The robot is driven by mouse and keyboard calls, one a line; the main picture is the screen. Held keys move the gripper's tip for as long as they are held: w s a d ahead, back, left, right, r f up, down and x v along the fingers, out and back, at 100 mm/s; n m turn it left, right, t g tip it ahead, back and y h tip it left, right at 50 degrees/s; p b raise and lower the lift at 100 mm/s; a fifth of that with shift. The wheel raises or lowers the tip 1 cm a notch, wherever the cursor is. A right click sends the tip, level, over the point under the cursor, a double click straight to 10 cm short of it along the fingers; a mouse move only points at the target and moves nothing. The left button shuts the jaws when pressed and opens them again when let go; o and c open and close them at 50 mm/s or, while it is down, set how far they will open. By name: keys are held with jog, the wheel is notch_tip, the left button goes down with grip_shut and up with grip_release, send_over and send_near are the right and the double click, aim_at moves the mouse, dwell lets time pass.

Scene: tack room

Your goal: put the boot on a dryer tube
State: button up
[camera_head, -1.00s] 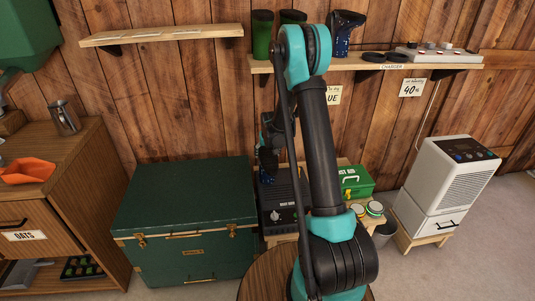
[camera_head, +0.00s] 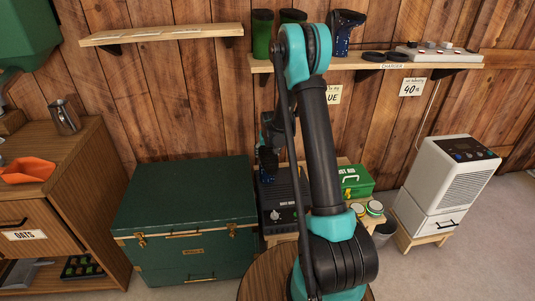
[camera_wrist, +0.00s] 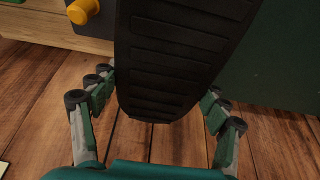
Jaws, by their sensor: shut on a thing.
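In the wrist view my gripper (camera_wrist: 158,88) is shut on a boot (camera_wrist: 180,55), with fingers on both sides of its black ribbed sole. In the head view the held boot (camera_head: 268,162) is a small dark shape with some blue, partly behind my arm. It hangs over or just in front of the boot dryer (camera_head: 276,216), a dark box with a front dial on a low wooden stand. My arm covers the dryer's right part. I cannot make out its tubes or whether the boot touches one.
A green trunk (camera_head: 185,215) stands close left of the dryer. A green box (camera_head: 356,181) and tins (camera_head: 374,208) sit to its right. Other boots, green (camera_head: 262,35) and blue-speckled (camera_head: 343,35), stand on the shelf (camera_head: 340,62) above. A white dehumidifier (camera_head: 450,180) is further right.

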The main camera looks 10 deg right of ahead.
jog(key=shift+f, duration=0.6)
jog(key=o, duration=1.6)
jog(key=shift+c, duration=0.2)
jog(key=shift+v, duration=5.55)
jog(key=s+d+r, duration=0.1)
jog(key=s+d, duration=0.1)
jog(key=s, duration=1.6)
jog(key=s+d+r, duration=0.2)
jog(key=s, duration=1.6)
jog(key=shift+s+r, duration=0.15)
jog(key=shift+s, duration=0.15)
